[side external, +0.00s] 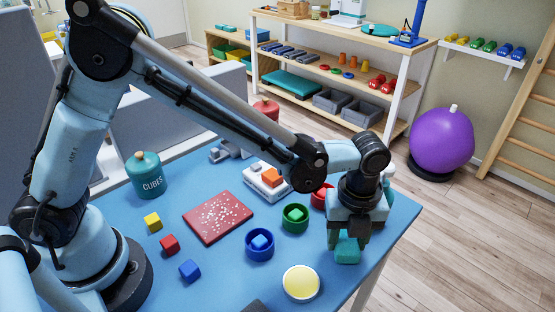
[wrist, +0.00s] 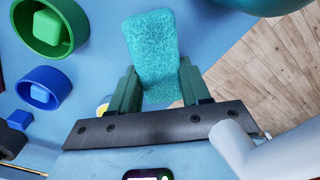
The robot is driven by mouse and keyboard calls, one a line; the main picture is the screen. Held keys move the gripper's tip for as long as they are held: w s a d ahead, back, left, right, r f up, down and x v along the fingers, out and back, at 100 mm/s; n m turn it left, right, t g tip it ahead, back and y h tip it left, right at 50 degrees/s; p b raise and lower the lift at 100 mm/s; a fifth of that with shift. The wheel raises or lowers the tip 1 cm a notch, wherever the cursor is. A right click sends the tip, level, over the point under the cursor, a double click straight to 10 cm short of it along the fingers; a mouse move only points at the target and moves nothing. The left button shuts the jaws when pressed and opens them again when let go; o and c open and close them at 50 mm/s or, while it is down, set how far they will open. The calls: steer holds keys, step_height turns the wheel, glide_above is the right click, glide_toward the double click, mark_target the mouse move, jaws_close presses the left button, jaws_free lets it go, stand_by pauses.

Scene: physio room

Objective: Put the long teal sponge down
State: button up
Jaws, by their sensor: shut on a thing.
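The long teal sponge (side external: 348,252) is under my gripper (side external: 348,238) at the right part of the blue table (side external: 222,170). In the wrist view the sponge (wrist: 152,45) is a textured teal block between the two green fingers of my gripper (wrist: 158,72), which are shut on it. It sticks out past the fingertips. The fingers and wrist hide its upper part in the side view. I cannot tell whether its underside touches the table.
A blue ring (side external: 259,247) and a green ring (side external: 295,218), each with a cube inside, stand left of the sponge. A yellow-topped disc (side external: 301,283) lies in front. The table's right edge is close, with wooden floor (side external: 450,240) beyond. A dark teal object (wrist: 258,6) shows at the wrist view's top.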

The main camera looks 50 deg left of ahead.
mark_target(346, 240)
steer(key=shift+f, duration=0.35)
steer(key=shift+f, duration=0.1)
steer(key=o, duration=1)
step_height(346, 240, up, 12)
steer(key=shift+s+r, duration=0.1)
steer(key=shift+r, duration=0.1)
